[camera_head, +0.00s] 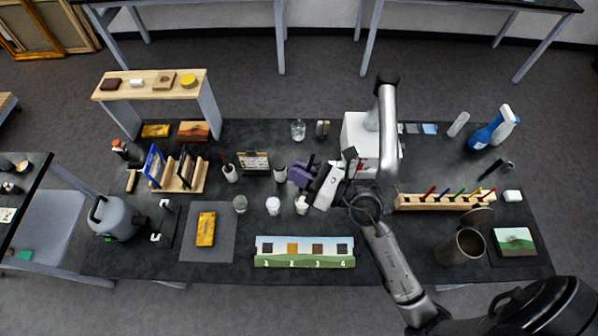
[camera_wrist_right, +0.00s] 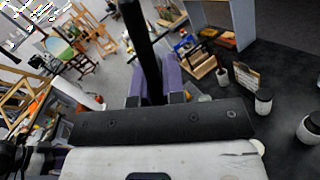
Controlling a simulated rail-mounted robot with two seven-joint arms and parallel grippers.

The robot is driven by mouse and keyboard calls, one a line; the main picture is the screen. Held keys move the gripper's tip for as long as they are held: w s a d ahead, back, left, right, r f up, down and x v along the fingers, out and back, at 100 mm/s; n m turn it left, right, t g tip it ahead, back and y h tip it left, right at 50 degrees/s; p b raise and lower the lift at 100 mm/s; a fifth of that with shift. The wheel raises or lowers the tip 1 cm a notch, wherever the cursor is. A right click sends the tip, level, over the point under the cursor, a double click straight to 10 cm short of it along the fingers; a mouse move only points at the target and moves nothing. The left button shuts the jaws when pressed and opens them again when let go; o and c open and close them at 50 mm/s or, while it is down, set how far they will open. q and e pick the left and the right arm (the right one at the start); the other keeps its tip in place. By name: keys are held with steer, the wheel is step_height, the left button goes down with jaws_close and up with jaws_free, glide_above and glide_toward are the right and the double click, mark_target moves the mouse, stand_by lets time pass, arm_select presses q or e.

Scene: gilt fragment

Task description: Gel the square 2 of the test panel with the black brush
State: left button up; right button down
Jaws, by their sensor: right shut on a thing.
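The test panel (camera_head: 304,262) lies at the front middle of the table, its numbered squares in a row. Square 2 (camera_head: 292,249) is orange; its neighbours are darker. My right gripper (camera_head: 299,175) has purple fingers and is above the table behind the panel, near the white cups. In the right wrist view its fingers (camera_wrist_right: 155,82) are shut on a black handle, the black brush (camera_wrist_right: 138,35), which stands up between them. The brush's tip is hidden. My left gripper is in neither view.
A wooden rack (camera_head: 440,205) with coloured brushes, a metal pot (camera_head: 462,247) and a small painting (camera_head: 515,241) are at the right. A grey kettle-like vessel (camera_head: 118,220) stands at the left.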

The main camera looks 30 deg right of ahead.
steer(key=s+a+f+b, duration=0.1)
steer(key=a+f+b, duration=0.1)
steer(key=f+b, duration=1.4)
steer(key=s+a+f+t+b, duration=0.1)
steer(key=s+a+f+b, duration=0.1)
steer(key=f+b, duration=1.5)
steer(key=shift+a+f, duration=0.55)
steer(key=shift+f, duration=0.15)
steer(key=shift+w, duration=0.1)
steer(key=shift+f+b, duration=0.35)
steer(key=shift+f, duration=0.1)
steer(key=shift+d, duration=0.15)
